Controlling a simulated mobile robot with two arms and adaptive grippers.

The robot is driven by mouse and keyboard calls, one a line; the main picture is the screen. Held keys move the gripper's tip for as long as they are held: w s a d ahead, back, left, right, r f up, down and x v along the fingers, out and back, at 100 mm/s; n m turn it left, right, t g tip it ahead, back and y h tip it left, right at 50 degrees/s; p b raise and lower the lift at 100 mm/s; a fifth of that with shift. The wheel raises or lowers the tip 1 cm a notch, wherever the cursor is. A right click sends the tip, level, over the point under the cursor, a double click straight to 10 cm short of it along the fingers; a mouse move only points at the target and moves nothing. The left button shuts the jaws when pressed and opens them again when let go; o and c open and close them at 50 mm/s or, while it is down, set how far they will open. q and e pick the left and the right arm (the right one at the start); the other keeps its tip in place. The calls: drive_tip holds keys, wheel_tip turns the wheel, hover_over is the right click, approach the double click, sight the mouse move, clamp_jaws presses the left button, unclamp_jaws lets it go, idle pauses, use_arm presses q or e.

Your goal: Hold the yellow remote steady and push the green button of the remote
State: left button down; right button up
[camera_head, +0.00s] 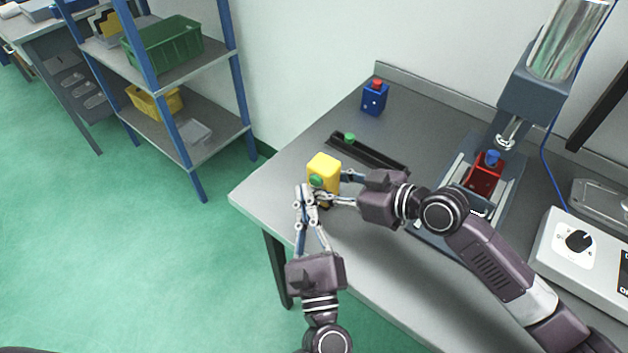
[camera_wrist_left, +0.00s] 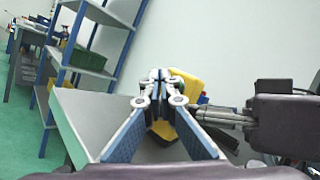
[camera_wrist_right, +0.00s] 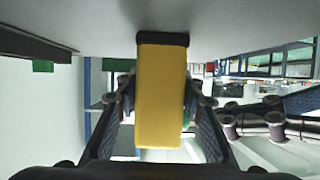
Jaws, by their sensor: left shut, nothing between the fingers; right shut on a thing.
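The yellow remote (camera_head: 325,165) is held above the left part of the grey table, with its green button (camera_head: 316,181) on the side facing my left gripper. My right gripper (camera_head: 345,188) is shut on the remote from the right. The remote fills the middle of the right wrist view (camera_wrist_right: 160,95), between the two fingers. My left gripper (camera_head: 308,190) is shut and empty, its fingertips close at the button. In the left wrist view the remote (camera_wrist_left: 187,85) is partly hidden behind the closed left fingers (camera_wrist_left: 158,75). I cannot tell whether the fingertips touch the button.
A blue box with a red button (camera_head: 374,98) stands at the back of the table (camera_head: 345,105). A black bar (camera_head: 370,153) with a green knob lies behind the remote. A press with a red block (camera_head: 486,174) and a white control box (camera_head: 580,245) are at the right.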

use_arm(q)
drive_tip(key=shift+w+d, duration=0.1)
drive_tip(key=shift+w, duration=0.05)
drive_tip(key=shift+w+d, duration=0.15)
drive_tip(key=shift+w, duration=0.05)
drive_tip(key=shift+w+d, duration=0.15)
drive_tip(key=shift+w, duration=0.15)
idle(0.6)
drive_tip(key=shift+w+d, duration=0.1)
use_arm(e)
drive_tip(key=shift+s, duration=0.1)
idle(0.4)
use_arm(q)
drive_tip(key=shift+s+a+f, duration=0.15)
drive_tip(key=shift+s+a, duration=0.1)
drive_tip(key=shift+s, duration=0.15)
drive_tip(key=shift+s+a, duration=0.2)
drive_tip(key=shift+s, duration=0.1)
